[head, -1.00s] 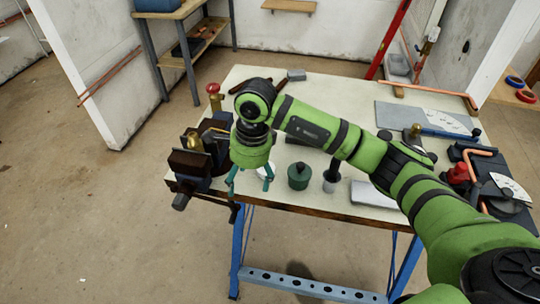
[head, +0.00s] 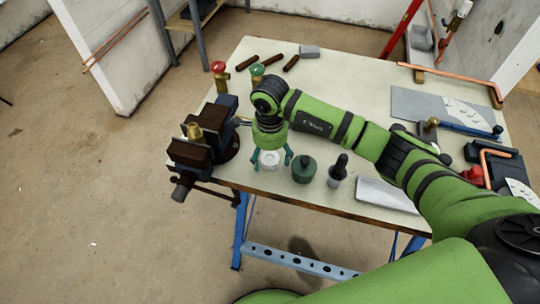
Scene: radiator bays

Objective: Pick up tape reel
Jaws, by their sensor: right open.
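A small white round reel (head: 269,160), which looks like the tape reel, stands near the front edge of the workbench (head: 330,80). My right gripper (head: 272,163) is directly above it and points down. Its teal fingers are open, one on each side of the reel. The green wrist hides the reel's far part, and I cannot tell whether the fingers touch it. My left gripper is not in view.
A dark green canister (head: 304,169) and a dark-topped bottle (head: 338,172) stand close to the right. A vise (head: 195,150) is on the left. A grey-white tray (head: 386,194) lies near the front edge. Red-topped (head: 218,72) and green-topped (head: 257,72) fittings stand behind.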

